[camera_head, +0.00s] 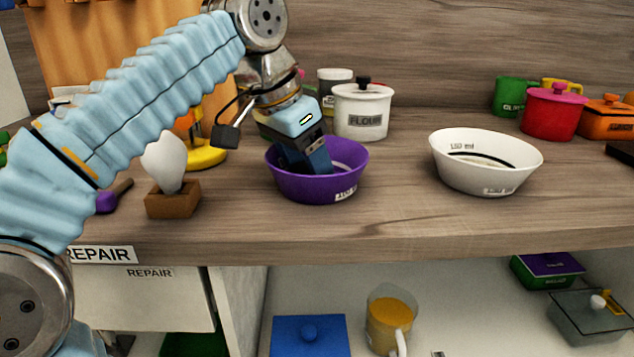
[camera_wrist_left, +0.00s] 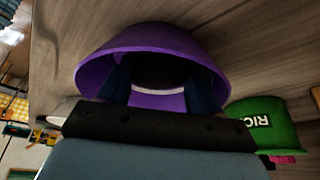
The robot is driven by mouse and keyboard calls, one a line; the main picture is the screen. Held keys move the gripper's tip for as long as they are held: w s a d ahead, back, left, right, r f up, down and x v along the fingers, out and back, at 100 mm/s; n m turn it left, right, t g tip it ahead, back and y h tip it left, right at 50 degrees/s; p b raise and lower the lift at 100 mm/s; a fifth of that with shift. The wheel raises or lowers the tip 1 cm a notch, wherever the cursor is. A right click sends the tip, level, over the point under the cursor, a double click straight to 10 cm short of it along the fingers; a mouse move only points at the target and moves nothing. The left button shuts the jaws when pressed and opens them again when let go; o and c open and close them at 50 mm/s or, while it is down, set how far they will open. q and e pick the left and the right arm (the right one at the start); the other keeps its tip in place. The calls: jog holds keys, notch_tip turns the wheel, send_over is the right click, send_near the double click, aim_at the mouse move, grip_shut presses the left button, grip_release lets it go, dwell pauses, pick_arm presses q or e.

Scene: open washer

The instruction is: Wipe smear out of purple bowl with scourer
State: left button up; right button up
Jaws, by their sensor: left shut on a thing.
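The purple bowl (camera_head: 318,186) stands upright on the wooden counter, and its inside fills much of the left wrist view (camera_wrist_left: 110,72). My left gripper (camera_head: 316,164) points down into the bowl, its fingertips below the rim. In the left wrist view its two dark blue fingers (camera_wrist_left: 160,88) are apart, with a dark rounded thing, the scourer (camera_wrist_left: 160,70), between them. A pale band shows on the bowl's inside below it; I cannot tell whether it is a marking or the smear. My right gripper is not in view.
A white bowl (camera_head: 486,178) stands to the right, with clear counter between. A white flour canister (camera_head: 362,112) is close behind the purple bowl. A wooden block with a pale rounded top (camera_head: 172,200) is at left. The counter's front edge is near, above an open shelf.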

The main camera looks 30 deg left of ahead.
pick_arm(q)
jog(key=shift+s+a, duration=0.1)
jog(key=shift+a, duration=0.1)
jog(key=shift+w+d, duration=0.25)
jog(key=shift+d, duration=0.2)
jog(key=shift+w+d+p, duration=0.35)
jog(key=shift+d+p, duration=0.05)
jog(key=shift+d, duration=0.2)
